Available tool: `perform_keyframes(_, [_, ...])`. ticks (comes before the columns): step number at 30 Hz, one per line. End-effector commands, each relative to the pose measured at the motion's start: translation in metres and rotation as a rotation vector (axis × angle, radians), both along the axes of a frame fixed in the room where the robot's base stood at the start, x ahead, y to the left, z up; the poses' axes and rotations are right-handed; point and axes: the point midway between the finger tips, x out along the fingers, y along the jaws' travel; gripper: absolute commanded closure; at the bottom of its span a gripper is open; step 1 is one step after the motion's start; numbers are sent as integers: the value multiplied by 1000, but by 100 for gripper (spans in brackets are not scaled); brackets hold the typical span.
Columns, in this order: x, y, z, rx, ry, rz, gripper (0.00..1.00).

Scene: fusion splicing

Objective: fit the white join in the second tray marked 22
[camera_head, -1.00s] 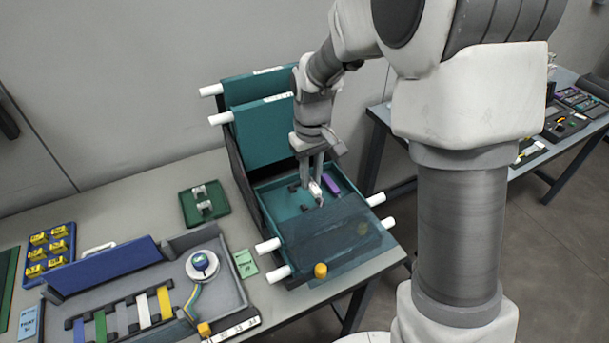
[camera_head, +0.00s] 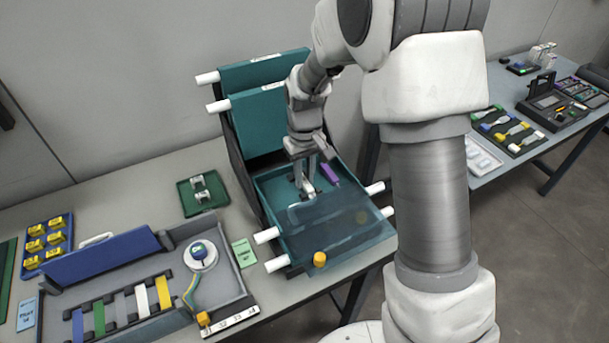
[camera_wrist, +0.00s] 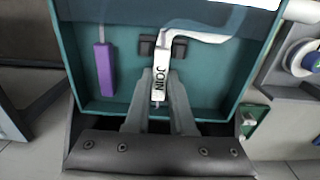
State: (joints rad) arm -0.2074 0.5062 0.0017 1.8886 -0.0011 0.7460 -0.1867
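The white join (camera_wrist: 160,75), lettered JOIN, is between the two fingers of my gripper (camera_wrist: 160,92), which look closed on its sides. Its far end is at a dark two-block holder (camera_wrist: 147,44) on the floor of the open teal tray (camera_wrist: 222,85); I cannot tell if it is seated. A white strand (camera_wrist: 208,37) runs from the join to the right. In the head view my gripper (camera_head: 306,190) reaches down into the open tray (camera_head: 264,190), and the join is mostly hidden. No number 22 is legible.
A purple join (camera_wrist: 105,70) lies left in the tray. A clear panel (camera_head: 325,222) covers the tray's front part. Two teal trays (camera_head: 262,122) stand raised behind. A spool (camera_head: 200,256) and work tray (camera_head: 235,285) are to the left.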

Motion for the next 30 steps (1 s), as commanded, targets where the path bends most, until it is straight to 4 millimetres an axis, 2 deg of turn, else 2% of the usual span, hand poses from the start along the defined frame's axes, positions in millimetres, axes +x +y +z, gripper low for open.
perform_keyframes(1, [0, 0, 0, 0, 1, 0, 68])
perform_keyframes(4, [0, 0, 0, 0, 1, 0, 50])
perform_keyframes(5, [0, 0, 0, 0, 1, 0, 49])
perform_keyframes(13, [0, 0, 1, 0, 1, 0, 49])
perform_keyframes(17, [0, 0, 10, 1, -2, 0, 49])
perform_keyframes(30, [0, 0, 99, 1, -2, 0, 49])
